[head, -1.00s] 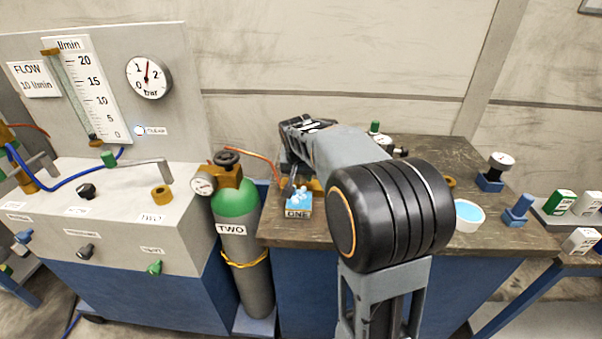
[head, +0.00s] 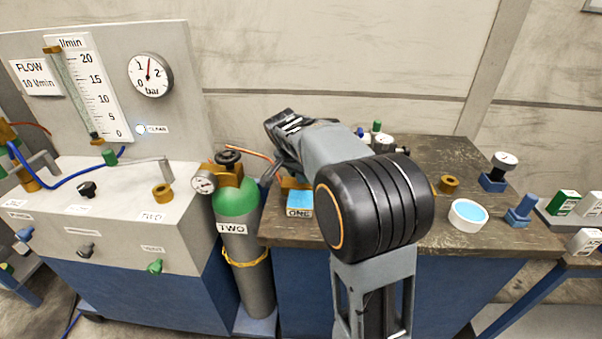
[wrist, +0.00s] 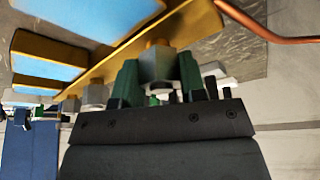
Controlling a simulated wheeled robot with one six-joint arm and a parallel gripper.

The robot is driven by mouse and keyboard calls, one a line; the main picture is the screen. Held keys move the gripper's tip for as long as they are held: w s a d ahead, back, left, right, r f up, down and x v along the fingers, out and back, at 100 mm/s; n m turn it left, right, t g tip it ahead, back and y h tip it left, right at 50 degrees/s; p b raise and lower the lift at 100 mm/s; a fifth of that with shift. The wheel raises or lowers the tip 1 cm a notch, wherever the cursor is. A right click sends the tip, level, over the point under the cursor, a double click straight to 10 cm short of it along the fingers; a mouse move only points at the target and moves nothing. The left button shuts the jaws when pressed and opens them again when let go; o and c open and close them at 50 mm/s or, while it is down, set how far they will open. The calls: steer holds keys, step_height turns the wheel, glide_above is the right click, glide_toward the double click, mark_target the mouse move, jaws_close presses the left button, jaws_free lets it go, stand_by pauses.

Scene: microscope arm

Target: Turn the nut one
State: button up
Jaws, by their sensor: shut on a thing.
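My gripper (wrist: 158,80) has its two green fingers on either side of a grey hex nut (wrist: 158,62) and is shut on it. The nut sits on a brass bar (wrist: 128,45). In the head view, my gripper is mostly hidden by my arm, at the left end of the bench beside the blue-topped block labelled ONE (head: 299,212). The block's blue top shows plain and smooth. I cannot read a number on the held nut.
More grey nuts (wrist: 95,96) line the bar to the left in the wrist view. A copper pipe (wrist: 275,38) runs close on the right. The green cylinder TWO (head: 236,205) stands just left of the bench (head: 500,240). A white dish (head: 468,222) stands at the right.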

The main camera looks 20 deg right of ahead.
stand_by(0.3)
steer(key=o, duration=0.9)
steer(key=shift+r, duration=0.1)
steer(key=p+v, duration=0.2)
steer(key=v, duration=1.1)
steer(key=shift+a+r, duration=0.15)
steer(key=shift+r, duration=0.2)
